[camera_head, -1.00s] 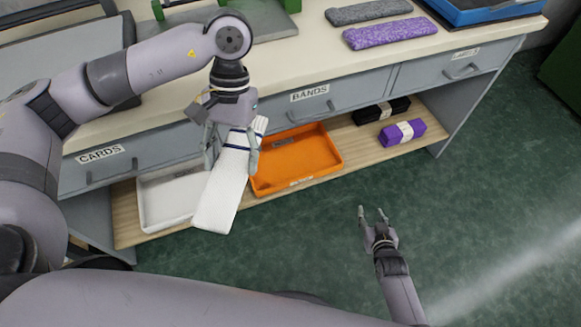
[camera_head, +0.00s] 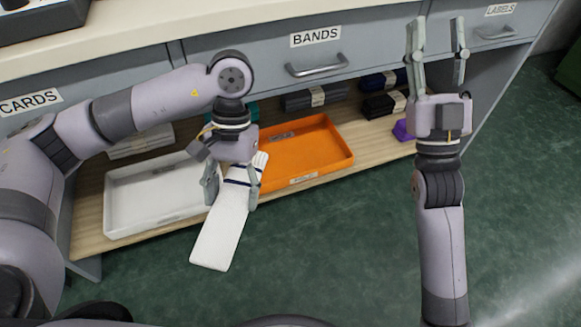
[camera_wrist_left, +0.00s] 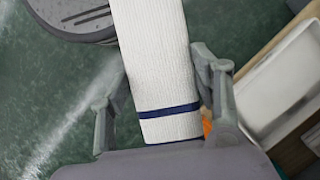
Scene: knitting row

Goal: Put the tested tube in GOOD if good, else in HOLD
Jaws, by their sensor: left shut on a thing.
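My left gripper (camera_head: 232,198) is shut on a white knitted tube (camera_head: 220,238) with dark blue stripes near its upper end. The tube hangs tilted in front of the low shelf, and in the left wrist view the tube (camera_wrist_left: 155,60) lies between the two fingers. A white tray (camera_head: 150,203) sits on the shelf to the left, and an orange tray (camera_head: 310,150) to the right, partly behind the gripper and tube. Their labels are too small to read. Both trays look empty where visible. My right gripper (camera_head: 437,50) is open and empty, raised at the right.
Wrapped dark bundles (camera_head: 318,97) and a purple one (camera_head: 403,130) lie on the shelf (camera_head: 90,225) behind and right of the orange tray. Drawers marked CARDS, BANDS (camera_head: 316,38) and LABELS are above. The green floor (camera_head: 340,250) in front is clear.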

